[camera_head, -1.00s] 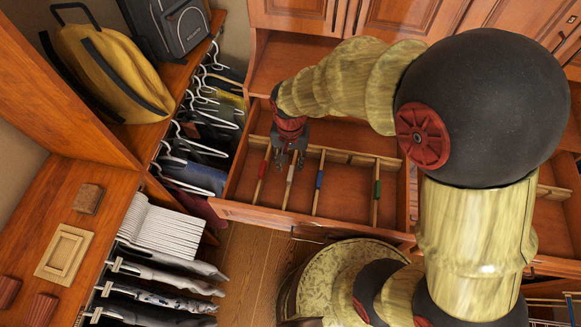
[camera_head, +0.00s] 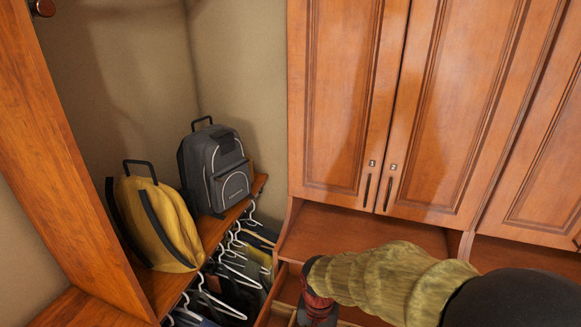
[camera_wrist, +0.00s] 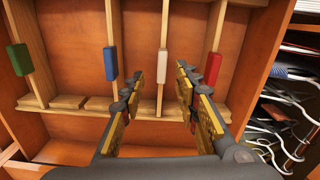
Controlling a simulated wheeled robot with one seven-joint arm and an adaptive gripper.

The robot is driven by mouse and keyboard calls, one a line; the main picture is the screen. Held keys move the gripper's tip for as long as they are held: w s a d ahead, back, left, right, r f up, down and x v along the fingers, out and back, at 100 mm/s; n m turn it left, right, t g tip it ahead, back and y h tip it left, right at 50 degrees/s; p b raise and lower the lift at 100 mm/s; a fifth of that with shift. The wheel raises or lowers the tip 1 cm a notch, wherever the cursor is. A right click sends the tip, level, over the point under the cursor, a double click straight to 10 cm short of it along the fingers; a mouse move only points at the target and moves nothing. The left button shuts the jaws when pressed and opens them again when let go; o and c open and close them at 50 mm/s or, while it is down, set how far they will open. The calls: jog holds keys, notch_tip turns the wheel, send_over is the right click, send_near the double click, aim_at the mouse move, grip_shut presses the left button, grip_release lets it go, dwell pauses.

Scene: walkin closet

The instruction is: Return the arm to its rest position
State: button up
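My arm reaches in from the lower right of the head view, and my gripper (camera_head: 318,315) is cut off at the bottom edge there. In the wrist view, my gripper (camera_wrist: 160,85) is open, with its two fingers apart and nothing held between them. It is over the open wooden drawer (camera_wrist: 75,130). The drawer's dividers carry a green block (camera_wrist: 20,59), a blue block (camera_wrist: 110,63), a white block (camera_wrist: 162,66) and a red block (camera_wrist: 212,68). The white block shows between the fingers, beyond them; I cannot tell the exact gap.
Closed cabinet doors (camera_head: 445,110) stand above a recessed shelf (camera_head: 345,232). A yellow backpack (camera_head: 160,225) and a grey backpack (camera_head: 215,170) sit on the left shelf. Hangers with clothes (camera_head: 235,268) hang below it, beside the drawer.

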jog(key=s+d+r+n+t+b, duration=0.2)
jog(key=s+d+r+t+b, duration=0.3)
jog(key=s+d+r+b, duration=0.6)
jog(key=shift+s+d+r+n+t+b, duration=0.35)
jog(key=shift+d+r+n+t+b, duration=0.1)
jog(key=shift+r+b, duration=0.1)
